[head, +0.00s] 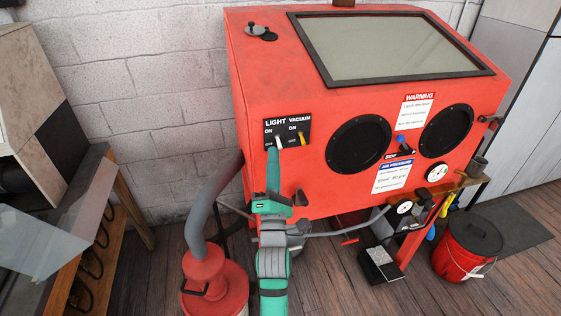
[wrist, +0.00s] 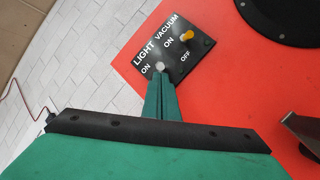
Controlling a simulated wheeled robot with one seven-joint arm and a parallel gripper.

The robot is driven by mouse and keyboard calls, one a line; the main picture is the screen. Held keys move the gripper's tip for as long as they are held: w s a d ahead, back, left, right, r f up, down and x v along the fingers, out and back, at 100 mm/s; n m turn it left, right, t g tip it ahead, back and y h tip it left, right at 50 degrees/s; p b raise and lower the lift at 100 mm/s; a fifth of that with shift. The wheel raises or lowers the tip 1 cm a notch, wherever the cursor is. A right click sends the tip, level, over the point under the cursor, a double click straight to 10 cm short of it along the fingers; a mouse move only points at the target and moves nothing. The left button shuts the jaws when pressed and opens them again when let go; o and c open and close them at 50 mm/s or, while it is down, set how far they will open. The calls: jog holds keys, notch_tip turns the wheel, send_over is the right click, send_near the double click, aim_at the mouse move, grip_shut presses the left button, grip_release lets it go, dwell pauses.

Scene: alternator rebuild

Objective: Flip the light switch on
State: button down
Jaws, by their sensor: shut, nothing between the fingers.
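A black switch plate (head: 287,132) labelled LIGHT and VACUUM is on the front left of the red cabinet; it also shows in the wrist view (wrist: 150,80). The light switch (head: 278,141) is a pale toggle on the plate's left half; it shows as a small pale tip in the wrist view (wrist: 160,67). The yellow vacuum switch (head: 301,137) is to its right. My green gripper (head: 273,150) is shut and empty, its fingertips (wrist: 159,77) right at the light toggle. The fingers cover part of the toggle, and I cannot tell whether they touch it.
The red blast cabinet (head: 350,112) has two round black ports. A red vacuum canister (head: 214,285) with a grey hose stands below left. A red bucket (head: 468,248) stands on the floor at right. A workbench (head: 62,225) is at the left edge.

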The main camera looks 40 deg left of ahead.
jog(key=shift+s+d+r+n+g, duration=0.2)
jog(key=shift+r+n+g, duration=0.15)
jog(key=shift+g, duration=0.35)
dwell(1.0)
jog(key=shift+d+r, duration=0.15)
jog(key=shift+r, duration=0.2)
jog(key=shift+s+d+r, duration=0.1)
jog(key=shift+r, duration=0.35)
jog(key=shift+s+d+r, duration=0.1)
jog(key=shift+r, duration=0.35)
jog(key=s+d, duration=0.4)
jog(key=s, duration=0.7)
jog(key=shift+f, duration=0.3)
jog(key=shift+d, duration=0.1)
